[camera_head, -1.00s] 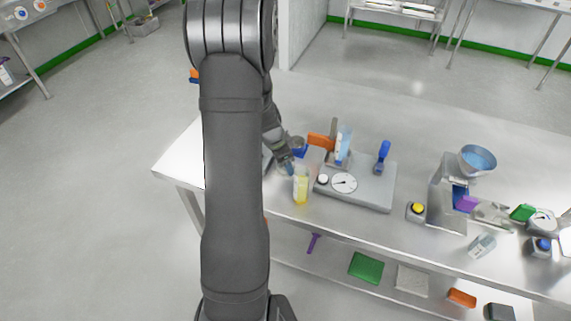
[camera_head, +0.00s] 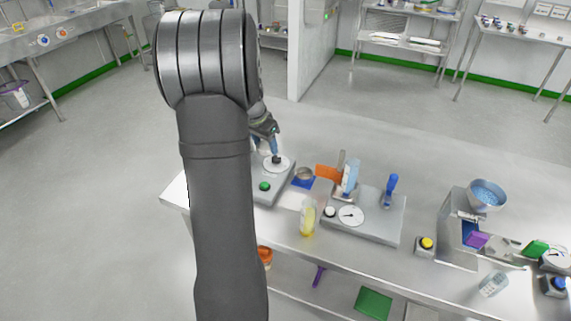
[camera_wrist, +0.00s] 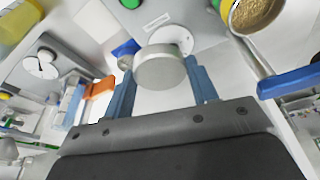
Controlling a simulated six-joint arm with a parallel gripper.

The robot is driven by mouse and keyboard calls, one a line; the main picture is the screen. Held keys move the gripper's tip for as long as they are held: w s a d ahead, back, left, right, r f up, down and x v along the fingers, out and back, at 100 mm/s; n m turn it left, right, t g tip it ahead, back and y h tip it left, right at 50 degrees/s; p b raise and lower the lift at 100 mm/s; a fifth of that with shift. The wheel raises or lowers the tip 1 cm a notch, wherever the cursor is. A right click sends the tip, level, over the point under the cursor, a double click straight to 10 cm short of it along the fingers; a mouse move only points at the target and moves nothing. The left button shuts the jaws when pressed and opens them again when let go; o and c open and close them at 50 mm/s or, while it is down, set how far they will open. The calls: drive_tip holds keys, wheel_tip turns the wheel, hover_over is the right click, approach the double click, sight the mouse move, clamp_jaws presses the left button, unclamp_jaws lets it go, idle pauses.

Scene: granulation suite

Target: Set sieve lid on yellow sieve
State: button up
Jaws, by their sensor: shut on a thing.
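My gripper (camera_wrist: 160,85) is shut on a round silver-grey piece, apparently the sieve lid (camera_wrist: 157,70), held between its blue fingers. In the head view my gripper (camera_head: 276,157) is in front of a white disc (camera_head: 283,167) on a grey machine; the disc also shows behind the lid in the wrist view (camera_wrist: 178,36). I cannot tell how high the lid is above it. A round vessel with a yellowish rim, likely the yellow sieve (camera_wrist: 256,13), holds tan granules at the wrist view's upper right, apart from the lid. My arm hides that area in the head view.
The grey machine has a green button (camera_head: 264,186). To its right are a metal cup (camera_head: 304,174) by a blue pad (camera_head: 302,184), a yellow bottle (camera_head: 308,217) and a dial scale (camera_head: 370,228). A blue bar (camera_wrist: 290,80) lies right of my gripper in the wrist view.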

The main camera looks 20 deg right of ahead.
drive_tip(key=w+a+r+n+t+y, duration=0.1)
drive_tip(key=w+a+r+n, duration=0.5)
drive_tip(key=w, duration=0.3)
drive_tip(key=shift+s+a+f, duration=0.1)
drive_tip(key=shift+a+f, duration=0.15)
drive_tip(key=shift+f, duration=0.8)
drive_tip(key=shift+w+a+f, duration=0.1)
drive_tip(key=shift+a+f, duration=0.1)
drive_tip(key=shift+f, duration=0.85)
drive_tip(key=shift+s+a+f, duration=0.1)
drive_tip(key=shift+a+f, duration=0.15)
drive_tip(key=shift+f, duration=0.8)
drive_tip(key=shift+x, duration=0.85)
drive_tip(key=shift+s+a, duration=0.1)
drive_tip(key=shift+s, duration=0.1)
drive_tip(key=o, duration=1.4)
drive_tip(key=w+d+v, duration=0.1)
drive_tip(key=v, duration=0.6)
drive_tip(key=shift+w+r, duration=0.25)
drive_tip(key=shift+r, duration=0.35)
drive_tip(key=shift+a+f, duration=0.1)
